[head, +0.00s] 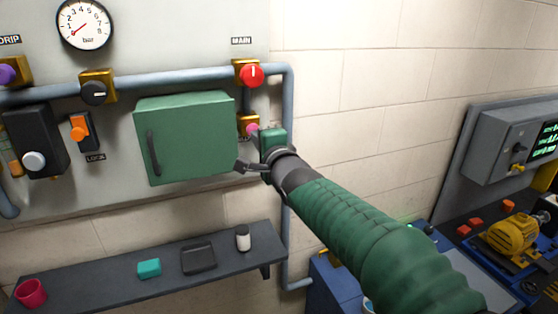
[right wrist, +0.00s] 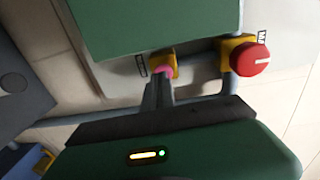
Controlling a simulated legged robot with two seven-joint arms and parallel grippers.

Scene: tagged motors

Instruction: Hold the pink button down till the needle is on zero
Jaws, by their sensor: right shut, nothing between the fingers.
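The pink button (head: 252,129) sits on a small yellow block on the wall panel, just right of the green box. It also shows in the right wrist view (right wrist: 167,71), partly covered by my fingertips. My right gripper (head: 258,136) is shut and empty, its tips at the button's face. They seem to touch it; I cannot tell how far the button is pressed. The round gauge (head: 84,24), marked bar, is at the upper left. Its red needle points to the lower left, at the low end of the scale; the exact reading is too small to tell. My left gripper is out of view.
The red MAIN knob (head: 250,74) is just above the button. The green box (head: 186,137) stands out close on the left. A grey pipe (head: 288,110) runs down beside the panel. A dark shelf (head: 110,285) with small items is below. Bare wall lies to the right.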

